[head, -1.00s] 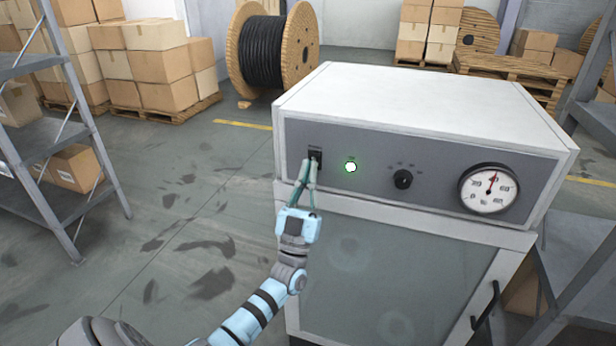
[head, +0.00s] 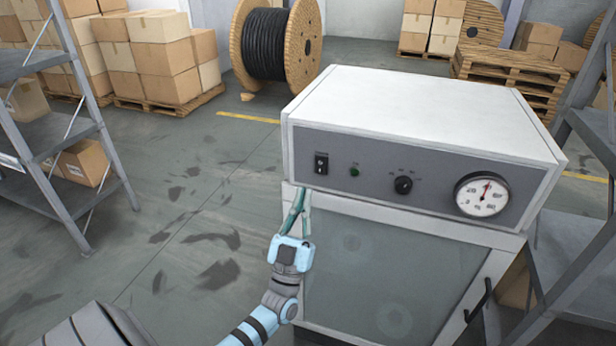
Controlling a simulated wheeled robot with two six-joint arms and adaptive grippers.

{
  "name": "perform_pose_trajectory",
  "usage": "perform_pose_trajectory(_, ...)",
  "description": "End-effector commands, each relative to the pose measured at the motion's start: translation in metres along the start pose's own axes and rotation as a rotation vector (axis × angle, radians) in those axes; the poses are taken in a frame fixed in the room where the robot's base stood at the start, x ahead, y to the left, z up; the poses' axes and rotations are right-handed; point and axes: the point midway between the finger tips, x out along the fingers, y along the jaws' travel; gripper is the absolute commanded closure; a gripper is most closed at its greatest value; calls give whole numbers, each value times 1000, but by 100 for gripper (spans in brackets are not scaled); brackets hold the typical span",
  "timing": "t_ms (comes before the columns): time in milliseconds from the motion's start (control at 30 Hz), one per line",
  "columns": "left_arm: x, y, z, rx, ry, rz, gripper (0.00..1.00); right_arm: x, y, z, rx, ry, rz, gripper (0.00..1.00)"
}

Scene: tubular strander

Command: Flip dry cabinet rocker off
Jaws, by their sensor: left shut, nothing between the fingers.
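The dry cabinet (head: 420,110) stands in front of me, with a grey control panel across its top part. Its black rocker switch (head: 321,163) sits at the left end of the panel and is fully visible. The small round indicator lamp (head: 354,171) right of it is dark green and unlit. My left gripper (head: 299,192) is shut and empty. Its fingertips are just below and left of the rocker, near the panel's lower edge, apart from the switch in the picture. My right gripper is not in view.
Right of the lamp are a black knob (head: 403,185) and a round dial gauge (head: 482,195). The cabinet's glass door (head: 400,265) is below, with a black handle (head: 478,300). Metal shelving (head: 60,140) stands left, more shelving (head: 590,130) right. Open floor lies between.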

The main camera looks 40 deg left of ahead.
Motion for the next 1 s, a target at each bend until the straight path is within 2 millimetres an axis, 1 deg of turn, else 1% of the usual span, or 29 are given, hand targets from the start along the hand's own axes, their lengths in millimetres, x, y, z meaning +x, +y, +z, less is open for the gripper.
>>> perform_pose_trajectory(33,-14,0,0,0,-3,-1,100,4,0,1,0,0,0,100)
perform_pose_trajectory(100,-29,0,-3,0,-2,0,100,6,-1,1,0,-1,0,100)
perform_pose_trajectory(200,-46,0,-6,0,-1,-1,100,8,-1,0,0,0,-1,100)
perform_pose_trajectory(300,-56,0,-9,0,0,0,100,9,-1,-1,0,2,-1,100)
perform_pose_trajectory(433,-61,0,-11,-1,1,0,100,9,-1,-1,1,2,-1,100)
perform_pose_trajectory(933,-61,0,-11,-1,1,0,100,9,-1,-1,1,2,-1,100)
perform_pose_trajectory(967,-61,0,-10,-8,-2,1,100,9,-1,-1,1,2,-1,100)
perform_pose_trajectory(1000,-61,2,-5,-18,-25,9,100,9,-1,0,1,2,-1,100)
